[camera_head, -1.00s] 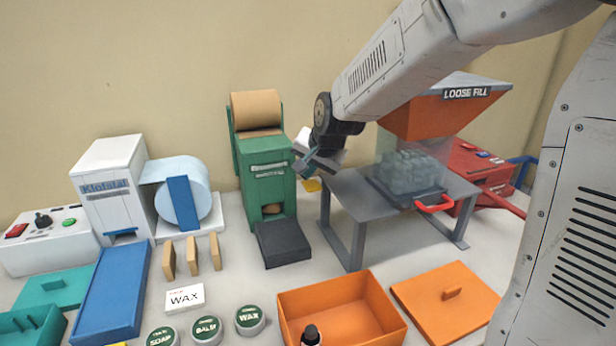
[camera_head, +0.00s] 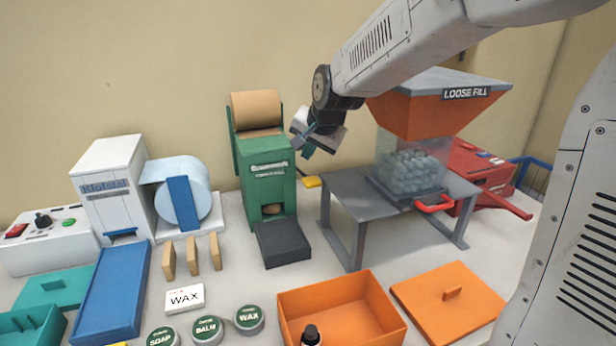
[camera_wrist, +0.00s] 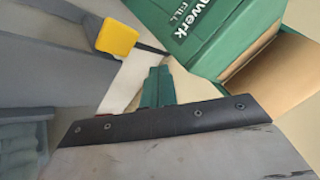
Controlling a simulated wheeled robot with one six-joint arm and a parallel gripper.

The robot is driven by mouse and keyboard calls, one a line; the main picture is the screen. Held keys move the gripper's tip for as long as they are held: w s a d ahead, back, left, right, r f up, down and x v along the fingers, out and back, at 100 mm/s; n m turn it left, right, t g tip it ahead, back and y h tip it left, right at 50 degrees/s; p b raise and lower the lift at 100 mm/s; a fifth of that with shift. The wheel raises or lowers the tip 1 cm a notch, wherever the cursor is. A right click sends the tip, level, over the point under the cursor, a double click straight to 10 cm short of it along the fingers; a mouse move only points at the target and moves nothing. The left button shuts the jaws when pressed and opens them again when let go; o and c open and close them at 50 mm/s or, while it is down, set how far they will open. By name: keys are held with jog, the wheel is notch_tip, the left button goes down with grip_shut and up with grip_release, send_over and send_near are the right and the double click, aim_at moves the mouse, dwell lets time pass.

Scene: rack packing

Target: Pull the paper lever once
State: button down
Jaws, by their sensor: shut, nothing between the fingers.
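The green paper dispenser (camera_head: 268,182) stands upright at the back, with a brown paper roll (camera_head: 256,109) on top. Its lever has a yellow handle (camera_head: 313,182) on the right side, low beside the grey table. The yellow handle also shows in the wrist view (camera_wrist: 117,38), on a thin dark rod, up and left of my fingers. My gripper (camera_head: 306,150) is shut and empty, above the yellow handle and apart from it. In the wrist view its teal fingers (camera_wrist: 158,86) are together.
The grey table (camera_head: 345,190) under the orange loose fill hopper (camera_head: 432,112) stands close to the lever's right. A dark tray (camera_head: 283,243) sits before the dispenser. An open orange box (camera_head: 290,305) and its lid (camera_head: 475,305) lie in front. Blank wall is behind.

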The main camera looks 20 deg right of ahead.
jog(key=shift+w+r, duration=0.2)
jog(key=shift+r, duration=1.05)
jog(key=shift+s+f+n, duration=0.2)
jog(key=shift+n, duration=0.1)
jog(key=s+d+f+n+g, duration=0.1)
jog(key=s+n+g, duration=0.1)
jog(key=s, duration=1.6)
jog(key=s+d+f+n+g, duration=0.1)
jog(key=s+n, duration=0.4)
jog(key=s, duration=1.4)
jog(key=d+g, duration=0.1)
jog(key=g, duration=0.1)
jog(key=shift+f+g+h, duration=0.3)
jog(key=shift+f+h, duration=0.05)
jog(key=shift+h, duration=0.05)
